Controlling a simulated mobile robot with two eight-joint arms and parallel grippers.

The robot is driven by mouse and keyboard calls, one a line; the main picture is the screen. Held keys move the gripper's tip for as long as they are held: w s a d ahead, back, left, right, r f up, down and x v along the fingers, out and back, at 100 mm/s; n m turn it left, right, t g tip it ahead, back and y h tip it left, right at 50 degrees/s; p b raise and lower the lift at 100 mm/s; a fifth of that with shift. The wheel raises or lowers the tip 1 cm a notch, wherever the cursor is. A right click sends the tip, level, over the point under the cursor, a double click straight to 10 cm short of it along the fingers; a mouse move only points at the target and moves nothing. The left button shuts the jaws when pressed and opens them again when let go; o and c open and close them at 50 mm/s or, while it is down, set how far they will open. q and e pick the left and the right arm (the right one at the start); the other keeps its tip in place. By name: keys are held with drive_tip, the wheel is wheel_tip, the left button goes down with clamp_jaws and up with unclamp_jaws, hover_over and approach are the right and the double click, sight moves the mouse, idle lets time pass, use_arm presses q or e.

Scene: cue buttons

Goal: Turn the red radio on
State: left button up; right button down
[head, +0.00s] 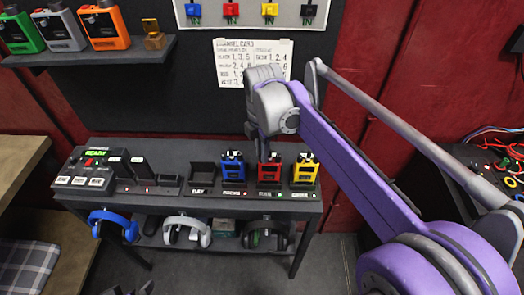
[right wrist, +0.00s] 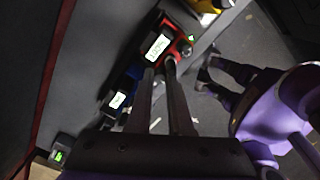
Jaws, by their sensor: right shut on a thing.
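The red radio (head: 269,172) stands upright in its dock on the dark bench, between a blue radio (head: 232,167) on its left and a yellow radio (head: 305,170) on its right. My right gripper (head: 262,152) reaches down to the top of the red radio. In the right wrist view its long fingers (right wrist: 161,68) are shut at the top edge of the red radio (right wrist: 178,40), apparently on a knob there; the fingers hide the exact contact. The red radio's small screen is lit pale in that view. Only a dark tip, perhaps my left gripper (head: 140,289), shows at the bottom edge.
An empty dock (head: 201,174) and a button panel (head: 88,168) with a green "READY" display are left on the bench (head: 180,150). Headphones hang below. A shelf (head: 90,53) holds green, grey and orange radios. A printed card (head: 232,62) is on the wall.

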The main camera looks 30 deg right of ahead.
drive_tip(key=m, duration=1.2)
idle(0.6)
drive_tip(key=c, duration=0.8)
unclamp_jaws()
wheel_tip(320, 180, up, 11)
drive_tip(key=p, duration=0.1)
drive_tip(key=shift+a, duration=0.15)
